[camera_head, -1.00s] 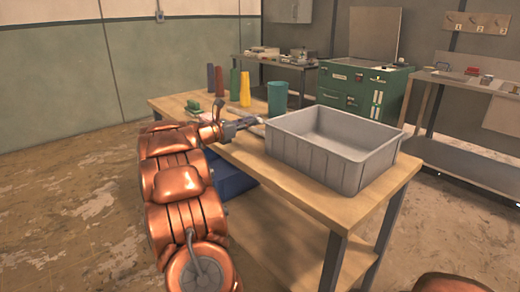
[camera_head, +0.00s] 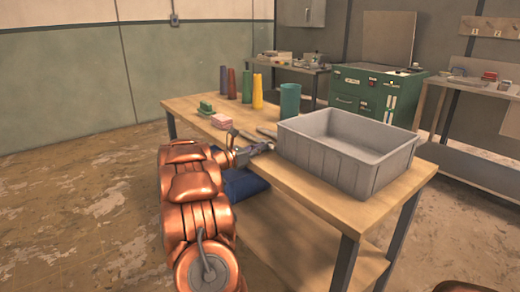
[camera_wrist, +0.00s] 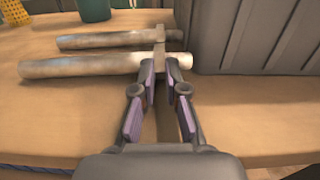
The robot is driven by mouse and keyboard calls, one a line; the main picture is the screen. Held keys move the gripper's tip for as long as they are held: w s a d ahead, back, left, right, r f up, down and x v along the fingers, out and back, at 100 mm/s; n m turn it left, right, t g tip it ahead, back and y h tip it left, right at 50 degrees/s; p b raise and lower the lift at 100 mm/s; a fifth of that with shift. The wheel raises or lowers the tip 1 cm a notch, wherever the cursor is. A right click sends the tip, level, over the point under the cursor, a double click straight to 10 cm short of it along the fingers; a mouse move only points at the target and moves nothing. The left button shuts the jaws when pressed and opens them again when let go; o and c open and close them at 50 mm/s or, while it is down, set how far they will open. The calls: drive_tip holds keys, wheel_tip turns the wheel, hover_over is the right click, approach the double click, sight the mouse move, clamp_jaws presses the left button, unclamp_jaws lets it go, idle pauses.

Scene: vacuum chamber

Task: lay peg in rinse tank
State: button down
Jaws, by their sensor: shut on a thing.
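The rinse tank appears to be the grey open bin (camera_head: 345,160) on the wooden table; its ribbed wall (camera_wrist: 250,38) fills the upper right of the wrist view. My gripper (camera_head: 262,147) is left of the bin, near the table's front edge. In the wrist view my gripper (camera_wrist: 163,75) is shut on a narrow grey bar (camera_wrist: 159,48) between its fingertips. Two grey cylindrical rods (camera_wrist: 85,66) (camera_wrist: 105,40) lie crosswise by the bar, left of the bin. I cannot tell whether bar and rods are one piece, or which is the peg.
A teal cup (camera_head: 290,100), a yellow cone (camera_head: 258,92) and other coloured cones stand behind the gripper. Pink blocks (camera_head: 222,121) and a green block (camera_head: 206,107) lie at the table's left. A blue bin (camera_head: 243,187) sits below. The grey bin's inside looks empty.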

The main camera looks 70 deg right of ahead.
drive_tip(key=c, duration=1.2)
unclamp_jaws()
drive_tip(key=shift+f, duration=0.1)
drive_tip(key=shift+f+b, duration=0.25)
drive_tip(key=shift+b, duration=0.4)
drive_tip(key=p+v, duration=0.2)
drive_tip(key=v, duration=1)
drive_tip(key=shift+r, duration=0.2)
drive_tip(key=shift+a, duration=0.15)
drive_tip(key=s+a+f+m+t+y, duration=0.1)
drive_tip(key=s+a+f+m+y, duration=0.1)
drive_tip(key=a, duration=0.9)
drive_tip(key=s+a+f+m+t+y, duration=0.1)
drive_tip(key=s+a+f+m+y, duration=0.1)
drive_tip(key=a, duration=0.8)
drive_tip(key=s+a+f+m+t+y, duration=0.1)
drive_tip(key=s+a+m+y, duration=0.3)
drive_tip(key=a, duration=0.7)
drive_tip(key=shift+s+a+f+t+y, duration=0.3)
drive_tip(key=shift+a+f+y, duration=0.1)
drive_tip(key=shift+y, duration=0.3)
drive_tip(key=s+a+f+m+t+y, duration=0.1)
drive_tip(key=s+a+m+y, duration=0.1)
drive_tip(key=a, duration=0.9)
drive_tip(key=s+a+f+m+t+y, duration=0.1)
drive_tip(key=s+a+y, duration=0.3)
drive_tip(key=a, duration=0.8)
drive_tip(key=shift+s+f+m+t, duration=0.3)
drive_tip(key=shift+s+f+m, duration=0.05)
drive_tip(key=shift+s+m, duration=0.35)
